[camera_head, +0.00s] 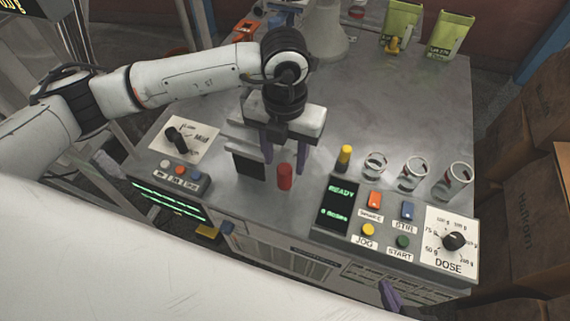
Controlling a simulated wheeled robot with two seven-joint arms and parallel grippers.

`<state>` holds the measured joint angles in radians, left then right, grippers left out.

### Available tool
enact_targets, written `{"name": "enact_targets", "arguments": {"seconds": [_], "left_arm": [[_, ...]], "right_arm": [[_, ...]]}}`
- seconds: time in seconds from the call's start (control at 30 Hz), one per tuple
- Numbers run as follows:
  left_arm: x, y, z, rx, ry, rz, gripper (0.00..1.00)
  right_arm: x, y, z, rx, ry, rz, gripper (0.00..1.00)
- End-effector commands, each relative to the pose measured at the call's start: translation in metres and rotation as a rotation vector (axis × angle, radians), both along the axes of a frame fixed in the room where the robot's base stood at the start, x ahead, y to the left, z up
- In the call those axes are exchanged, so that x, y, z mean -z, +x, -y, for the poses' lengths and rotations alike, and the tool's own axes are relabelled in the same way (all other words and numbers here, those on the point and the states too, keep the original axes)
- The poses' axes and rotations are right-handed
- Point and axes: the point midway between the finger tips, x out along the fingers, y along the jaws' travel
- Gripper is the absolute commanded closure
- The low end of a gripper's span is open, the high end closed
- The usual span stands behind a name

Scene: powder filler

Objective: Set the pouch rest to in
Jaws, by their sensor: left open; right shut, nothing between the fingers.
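My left gripper (284,160) points down over the front of the grey table, its two purple fingers spread apart. A red upright knob (285,178) stands just below and between the fingertips as seen here; I cannot tell whether they touch it. Beside it on the left is a grey bracket with a dark plate (248,167), partly hidden by the gripper. This may be the pouch rest with its red handle, but no label shows. Only the purple tip of my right gripper (390,294) shows, shut and empty, below the front control panel.
The dose panel (343,245) with buttons and a dial is at front right. A yellow-capped post (344,157) and clear cups (414,173) stand behind it. A dial plate (180,140) is at left. Green pouches (450,36) stand at the back. The table's middle right is clear.

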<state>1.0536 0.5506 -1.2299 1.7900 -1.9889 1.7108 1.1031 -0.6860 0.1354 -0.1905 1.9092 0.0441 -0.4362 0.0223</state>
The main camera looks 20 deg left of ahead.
Motion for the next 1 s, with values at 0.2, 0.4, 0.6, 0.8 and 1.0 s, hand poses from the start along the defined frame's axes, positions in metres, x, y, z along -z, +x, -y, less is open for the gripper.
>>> {"name": "enact_targets", "arguments": {"seconds": [0.2, 0.4, 0.6, 0.8, 1.0], "left_arm": [[0.030, -0.001, 0.001, 0.001, -0.001, -0.001, 0.56], [0.039, -0.001, 0.001, 0.003, -0.002, -0.001, 0.56], [0.039, 0.000, 0.001, 0.003, -0.002, 0.000, 0.56], [0.038, 0.000, 0.001, 0.003, -0.003, 0.000, 0.90], [0.038, 0.000, 0.001, 0.003, -0.003, 0.000, 1.00]], "right_arm": [[-0.002, 0.000, 0.000, 0.000, 0.000, 0.000, 1.00], [-0.002, 0.000, 0.000, 0.000, 0.000, 0.000, 1.00], [-0.002, 0.000, 0.000, 0.000, 0.000, 0.000, 1.00], [-0.002, 0.000, 0.000, 0.000, 0.000, 0.000, 1.00], [-0.002, 0.000, 0.000, 0.000, 0.000, 0.000, 1.00]]}}
